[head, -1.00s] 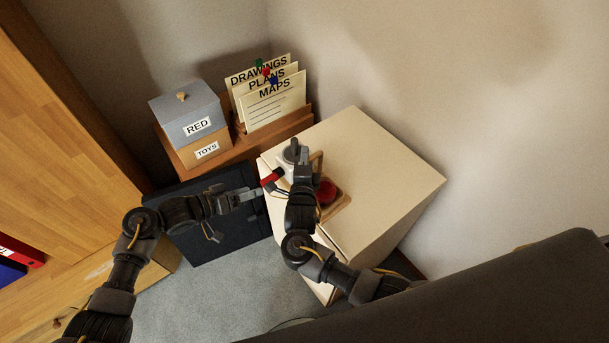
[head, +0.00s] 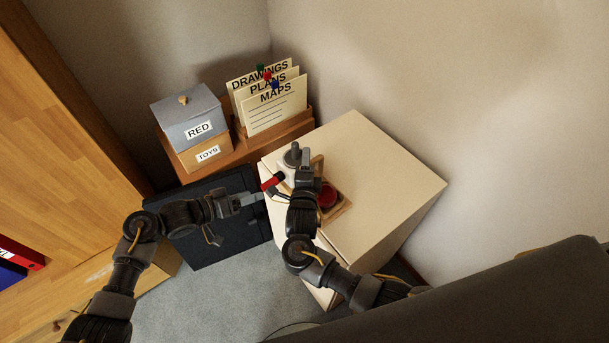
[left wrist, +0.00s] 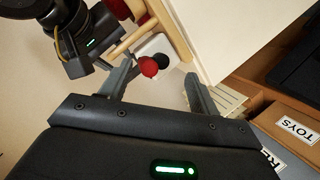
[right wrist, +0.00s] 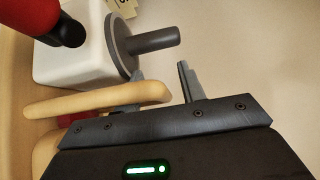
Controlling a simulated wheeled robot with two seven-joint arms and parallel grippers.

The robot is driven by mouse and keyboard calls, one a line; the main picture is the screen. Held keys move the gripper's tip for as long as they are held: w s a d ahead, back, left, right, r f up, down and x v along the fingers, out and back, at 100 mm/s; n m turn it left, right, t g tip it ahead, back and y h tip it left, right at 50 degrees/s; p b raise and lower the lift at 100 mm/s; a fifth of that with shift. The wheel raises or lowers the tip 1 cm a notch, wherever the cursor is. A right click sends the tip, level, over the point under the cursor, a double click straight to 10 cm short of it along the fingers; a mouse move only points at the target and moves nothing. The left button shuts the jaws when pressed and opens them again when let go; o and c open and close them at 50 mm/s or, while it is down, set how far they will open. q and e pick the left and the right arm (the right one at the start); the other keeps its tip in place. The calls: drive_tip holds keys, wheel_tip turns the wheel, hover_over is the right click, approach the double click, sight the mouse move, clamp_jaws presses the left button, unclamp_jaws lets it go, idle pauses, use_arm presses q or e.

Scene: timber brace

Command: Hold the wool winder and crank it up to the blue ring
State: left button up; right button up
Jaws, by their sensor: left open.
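The wool winder has a white body (head: 288,178), a grey spool (right wrist: 124,46) and a wooden frame (head: 340,207). Its red crank handle (head: 271,182) sticks out at the body's left; in the left wrist view its red end (left wrist: 148,67) shows between my left fingers, apart from both. My left gripper (head: 262,196) is open and empty beside the handle. My right gripper (right wrist: 163,78) is over the winder, its fingers apart near the end of a wooden bar (right wrist: 90,102); I see no firm grip. I see no blue ring.
The winder stands near the left edge of a pale cabinet top (head: 375,165); the top is clear to its right. A red ball or disc (head: 327,196) sits in the frame. Behind are a grey-and-wood box (head: 190,125) and a card rack (head: 275,108). A dark box (head: 215,245) stands left.

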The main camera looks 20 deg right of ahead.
drive_tip(key=v, duration=1.2)
